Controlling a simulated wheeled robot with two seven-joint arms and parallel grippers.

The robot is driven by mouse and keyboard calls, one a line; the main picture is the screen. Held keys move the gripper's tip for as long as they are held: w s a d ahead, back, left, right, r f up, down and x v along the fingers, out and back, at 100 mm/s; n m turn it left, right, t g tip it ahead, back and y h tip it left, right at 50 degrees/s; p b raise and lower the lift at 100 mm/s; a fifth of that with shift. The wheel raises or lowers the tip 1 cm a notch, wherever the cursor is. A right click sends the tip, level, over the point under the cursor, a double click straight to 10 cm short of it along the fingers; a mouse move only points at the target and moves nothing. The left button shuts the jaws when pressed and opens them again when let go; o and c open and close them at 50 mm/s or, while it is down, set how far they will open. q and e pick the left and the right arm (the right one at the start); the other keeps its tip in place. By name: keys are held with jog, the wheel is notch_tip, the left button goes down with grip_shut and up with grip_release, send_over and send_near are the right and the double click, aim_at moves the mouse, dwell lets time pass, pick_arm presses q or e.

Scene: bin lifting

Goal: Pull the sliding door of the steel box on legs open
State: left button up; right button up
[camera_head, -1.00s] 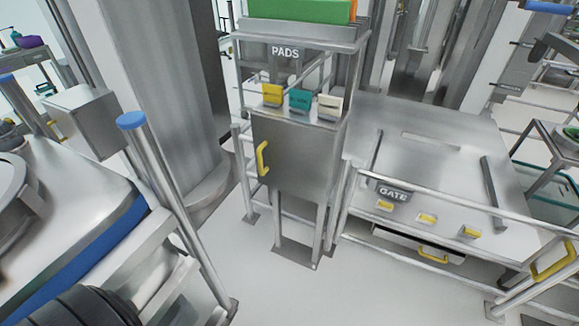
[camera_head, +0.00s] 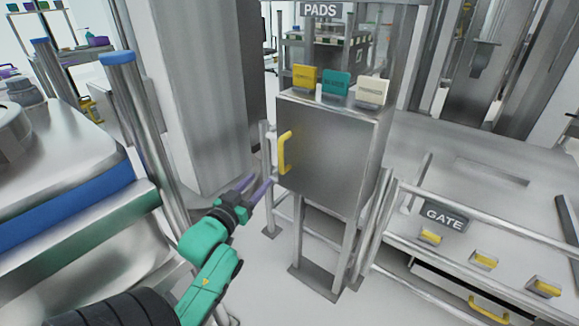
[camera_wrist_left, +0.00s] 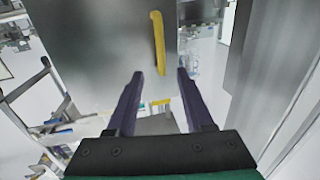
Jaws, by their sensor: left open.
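The steel box on legs (camera_head: 335,150) stands in the middle of the head view, its flat front door upright. A yellow vertical handle (camera_head: 285,152) sits near the left edge of that door. My left gripper (camera_head: 260,186) is open and empty, a little below and left of the handle, with its two purple fingers pointing toward the box. In the left wrist view the handle (camera_wrist_left: 158,43) is ahead of the fingers (camera_wrist_left: 160,76), above the gap between them and apart from them. The door looks closed. My right gripper is not in view.
Yellow, teal and white pad packs (camera_head: 336,84) stand on top of the box under a PADS sign (camera_head: 320,10). A railing with a GATE sign (camera_head: 444,217) is at the right. A steel post with a blue cap (camera_head: 130,100) stands at the left near my arm.

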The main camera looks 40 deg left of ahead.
aim_at(280, 156)
pick_arm(q)
jog(key=x, duration=0.9)
jog(key=shift+r, duration=0.2)
jog(key=x, duration=0.4)
jog(key=shift+w+a+f, duration=0.1)
jog(key=shift+w+f, duration=0.05)
jog(key=shift+w, duration=0.5)
jog(key=c, duration=0.7)
grip_shut()
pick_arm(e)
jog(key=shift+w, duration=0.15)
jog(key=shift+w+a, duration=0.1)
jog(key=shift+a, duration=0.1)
